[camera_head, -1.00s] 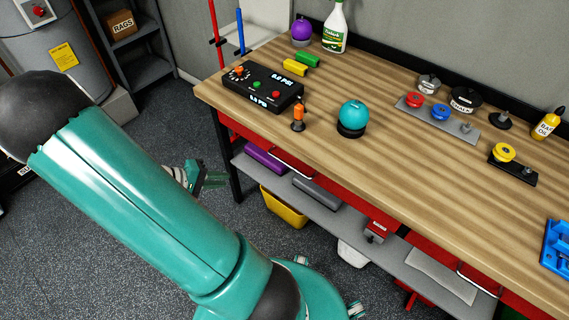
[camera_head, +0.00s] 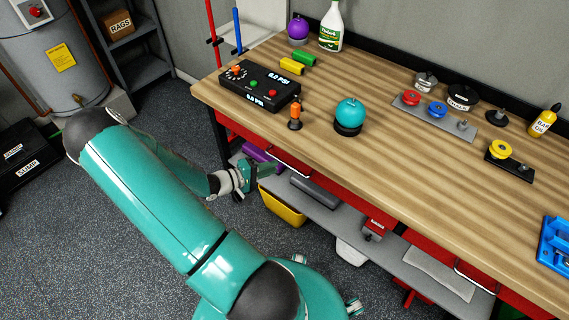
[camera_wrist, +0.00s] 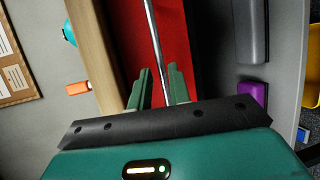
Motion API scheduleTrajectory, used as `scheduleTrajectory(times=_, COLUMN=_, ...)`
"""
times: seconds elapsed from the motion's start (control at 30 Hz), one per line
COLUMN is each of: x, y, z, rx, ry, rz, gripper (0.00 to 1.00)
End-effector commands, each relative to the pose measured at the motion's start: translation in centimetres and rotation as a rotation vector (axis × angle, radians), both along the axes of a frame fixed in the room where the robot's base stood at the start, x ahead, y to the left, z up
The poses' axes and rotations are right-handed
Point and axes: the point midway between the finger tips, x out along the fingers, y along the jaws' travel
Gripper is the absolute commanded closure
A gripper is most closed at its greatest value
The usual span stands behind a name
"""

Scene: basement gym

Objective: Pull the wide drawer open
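The red drawer front (camera_head: 335,182) runs under the front edge of the wooden workbench, with a silver bar handle (camera_head: 288,163). The drawer looks shut. My gripper (camera_head: 275,170) is low in front of the bench, close to the left end of this handle. In the wrist view, the red drawer face (camera_wrist: 190,35) fills the middle and the bar handle (camera_wrist: 152,40) runs lengthwise. My gripper's two green fingers (camera_wrist: 161,88) are apart, with the handle showing between them. I cannot tell whether either finger touches it. The inside of the drawer is hidden.
A second silver handle (camera_head: 474,281) is on red at the lower right. The grey shelf (camera_head: 330,210) below holds a purple case and other boxes; a yellow bin (camera_head: 282,208) stands underneath. The benchtop (camera_head: 400,160) holds several items.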

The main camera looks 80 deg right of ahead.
Motion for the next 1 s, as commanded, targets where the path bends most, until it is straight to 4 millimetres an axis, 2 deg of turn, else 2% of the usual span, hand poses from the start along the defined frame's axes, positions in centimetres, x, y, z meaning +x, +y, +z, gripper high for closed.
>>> scheduleTrajectory(times=0.1, x=-1.8, y=-1.6, z=-0.4, rx=0.0, ry=0.001, rz=-0.004, gripper=0.81)
scheduleTrajectory(times=0.3, x=-3.6, y=-3.5, z=-0.9, rx=-0.001, ry=0.0, rz=-0.002, gripper=0.81)
scheduleTrajectory(times=0.67, x=-4.1, y=-4.0, z=-1.1, rx=0.001, ry=-0.001, rz=0.0, gripper=0.81)
scheduleTrajectory(times=0.8, x=-4.1, y=-4.0, z=-1.0, rx=0.0, ry=0.0, rz=0.0, gripper=1.0)
scheduleTrajectory(times=1.0, x=-4.1, y=-3.9, z=-1.0, rx=0.0, ry=0.0, rz=0.0, gripper=1.0)
